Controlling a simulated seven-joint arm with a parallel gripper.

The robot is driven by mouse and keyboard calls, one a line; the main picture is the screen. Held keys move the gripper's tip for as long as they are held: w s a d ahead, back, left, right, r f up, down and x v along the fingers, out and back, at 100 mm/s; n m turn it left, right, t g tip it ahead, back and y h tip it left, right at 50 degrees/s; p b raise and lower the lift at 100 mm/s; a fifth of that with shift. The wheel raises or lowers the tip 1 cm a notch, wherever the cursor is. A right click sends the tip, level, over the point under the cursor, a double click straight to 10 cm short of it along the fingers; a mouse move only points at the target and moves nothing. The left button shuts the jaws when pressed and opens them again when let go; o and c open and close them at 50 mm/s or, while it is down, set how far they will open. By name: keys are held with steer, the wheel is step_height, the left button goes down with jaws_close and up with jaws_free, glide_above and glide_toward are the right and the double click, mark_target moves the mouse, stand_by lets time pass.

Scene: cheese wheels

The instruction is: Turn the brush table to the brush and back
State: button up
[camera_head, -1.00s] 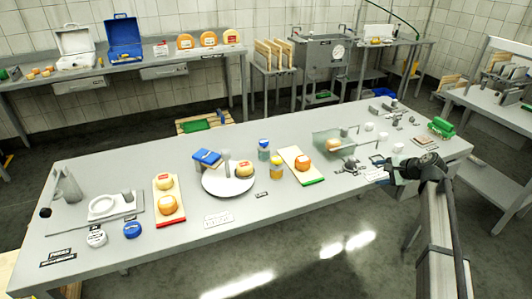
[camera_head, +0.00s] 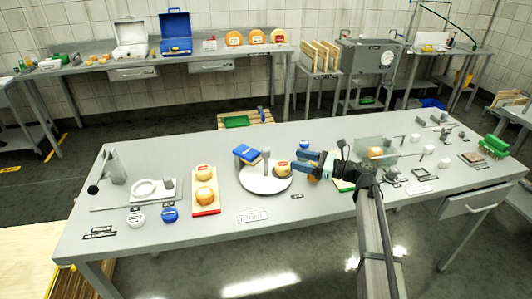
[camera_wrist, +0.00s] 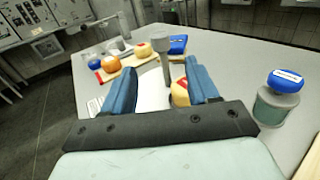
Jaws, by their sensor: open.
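The brush table is a round white disc (camera_head: 258,187) at the middle of the workbench; part of it also shows between my fingers in the wrist view (camera_wrist: 153,97). An orange-yellow cheese (camera_head: 283,168) sits on its right side, also in the wrist view (camera_wrist: 180,95). A grey post (camera_head: 266,157) stands at the disc. The brush appears to be the blue block (camera_head: 246,153) at the disc's back left; it also shows in the wrist view (camera_wrist: 178,44). My gripper (camera_head: 308,164) is open and empty, just right of the disc, its blue fingers pointing left towards the cheese.
A red-edged board (camera_head: 207,211) with two cheeses lies left of the disc. A clear screen (camera_head: 365,148) and small fixtures stand to the right. The front strip of bench is mostly clear.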

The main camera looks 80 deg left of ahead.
mark_target(266, 152)
steer(key=x, duration=1.2)
steer(key=shift+s+a, duration=0.2)
steer(key=shift+s, duration=0.05)
jaws_close()
